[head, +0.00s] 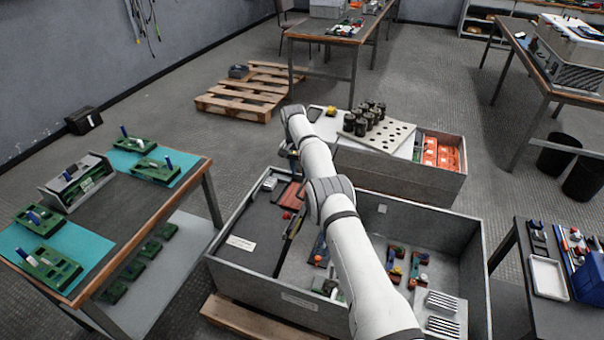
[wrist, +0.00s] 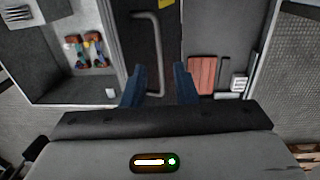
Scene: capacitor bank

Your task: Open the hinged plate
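A dark plate (wrist: 140,28) with a grey bar handle (wrist: 150,50) shows at the top middle of the wrist view. In the head view a dark strip with a bar (head: 291,238), which looks like the same part, lies across the grey metal bin left of my arm. My gripper (wrist: 159,86) is open, with its two blue fingers apart. The near end of the handle appears between the fingertips in the picture; I cannot tell how far below them it is. In the head view my gripper is mostly hidden behind my arm. The hinge is not clearly visible.
The bin (head: 475,290) holds loose parts, including a red block (wrist: 202,75) beside the dark plate. A second bin (head: 400,181) with a perforated board stands behind. A workbench (head: 125,215) is at left, a small table (head: 520,262) at right. Floor is free toward the pallet (head: 240,88).

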